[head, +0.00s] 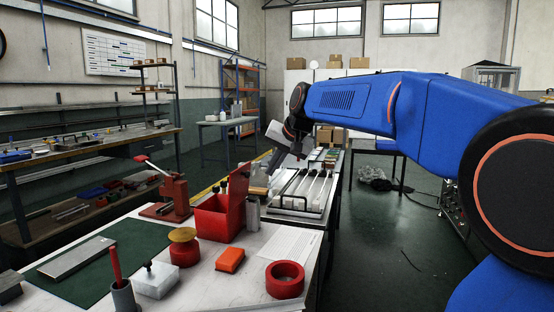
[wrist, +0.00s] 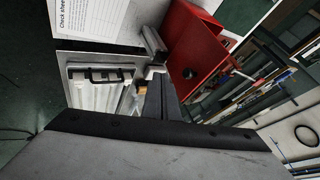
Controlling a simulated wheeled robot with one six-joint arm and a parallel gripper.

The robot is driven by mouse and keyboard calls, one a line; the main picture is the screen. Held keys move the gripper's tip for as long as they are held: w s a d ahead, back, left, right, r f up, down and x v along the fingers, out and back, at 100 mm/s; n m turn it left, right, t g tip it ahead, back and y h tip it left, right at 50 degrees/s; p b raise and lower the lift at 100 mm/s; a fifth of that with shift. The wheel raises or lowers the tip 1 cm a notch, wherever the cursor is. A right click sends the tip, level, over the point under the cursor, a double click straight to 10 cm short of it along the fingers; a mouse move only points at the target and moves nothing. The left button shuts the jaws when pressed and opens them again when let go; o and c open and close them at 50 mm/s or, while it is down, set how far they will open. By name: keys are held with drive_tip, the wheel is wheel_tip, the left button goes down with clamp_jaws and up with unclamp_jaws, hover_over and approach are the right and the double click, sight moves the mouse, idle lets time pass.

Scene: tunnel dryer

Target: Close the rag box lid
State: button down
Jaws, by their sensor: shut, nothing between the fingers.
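The red rag box (head: 212,222) stands on the white bench top in the head view. Its red lid (head: 238,200) is open and stands upright on the right side of the box. In the wrist view the red lid (wrist: 195,48) shows large at upper right, partly hiding the box. My gripper (head: 274,168) is beyond the box and to its right in the head view, above the bench and apart from the lid. In the wrist view its dark fingers (wrist: 160,88) are shut and empty, with the lid ahead and to their right.
A tray with pale bars (head: 300,192) lies right of the box. A grey metal post (head: 252,215) stands close by the lid. A red-handled press (head: 173,195), a red tape roll (head: 285,279) and an orange block (head: 230,260) surround the box. A paper sheet lies in front.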

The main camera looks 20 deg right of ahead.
drive_tip(key=shift+w+a+f, duration=0.3)
drive_tip(key=shift+w+a, duration=0.3)
drive_tip(key=shift+a, duration=0.05)
drive_tip(key=shift+w+a+f, duration=0.25)
drive_tip(key=shift+w+a, duration=0.4)
drive_tip(key=shift+a, duration=0.05)
drive_tip(key=shift+w+a+f, duration=0.3)
drive_tip(key=shift+w+a, duration=0.3)
drive_tip(key=shift+a, duration=0.05)
drive_tip(key=shift+a+r, duration=0.1)
